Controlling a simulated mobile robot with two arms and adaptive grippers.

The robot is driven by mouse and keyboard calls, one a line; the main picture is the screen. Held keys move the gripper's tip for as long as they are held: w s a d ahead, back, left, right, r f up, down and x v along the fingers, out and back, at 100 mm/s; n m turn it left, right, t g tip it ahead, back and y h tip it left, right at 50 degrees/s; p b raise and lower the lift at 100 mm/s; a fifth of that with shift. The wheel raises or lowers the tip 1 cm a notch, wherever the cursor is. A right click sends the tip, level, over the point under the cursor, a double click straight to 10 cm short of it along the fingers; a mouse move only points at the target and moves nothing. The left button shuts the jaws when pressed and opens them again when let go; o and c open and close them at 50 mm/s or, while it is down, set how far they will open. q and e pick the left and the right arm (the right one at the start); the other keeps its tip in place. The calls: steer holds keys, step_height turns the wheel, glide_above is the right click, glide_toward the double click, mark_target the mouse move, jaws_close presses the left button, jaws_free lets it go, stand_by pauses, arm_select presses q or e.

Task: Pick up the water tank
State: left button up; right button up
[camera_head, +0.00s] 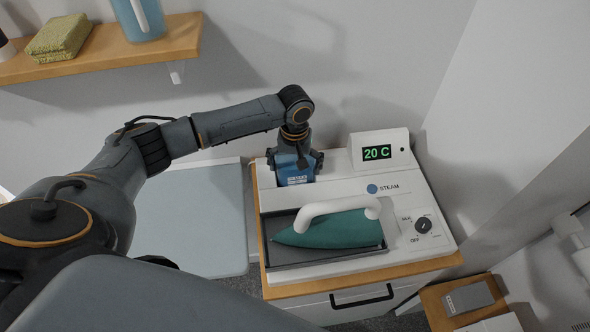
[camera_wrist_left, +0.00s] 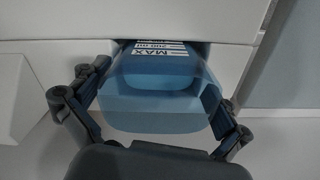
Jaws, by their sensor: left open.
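The blue water tank (camera_head: 294,170) sits in a slot at the back left of the white steam station (camera_head: 335,180). In the left wrist view the tank (camera_wrist_left: 150,110) is translucent blue with a "MAX" and "200 ml" label. My left gripper (camera_head: 296,160) is over the tank from above. In the left wrist view its fingers (camera_wrist_left: 155,108) are open, one on each side of the tank. I cannot tell whether they touch it. My right gripper is not in view.
A green iron (camera_head: 335,229) with a white handle rests in the station's tray. A display (camera_head: 377,152) reading "20 C" stands right of the tank. A dial (camera_head: 423,225) is at the right. A wall is close behind. A shelf (camera_head: 110,55) holds a towel and a blue jug.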

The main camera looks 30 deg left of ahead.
arm_select(q)
steer(key=c, duration=1)
steer(key=shift+c, duration=0.2)
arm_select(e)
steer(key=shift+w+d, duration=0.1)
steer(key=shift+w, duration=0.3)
arm_select(q)
steer(key=shift+r, duration=0.25)
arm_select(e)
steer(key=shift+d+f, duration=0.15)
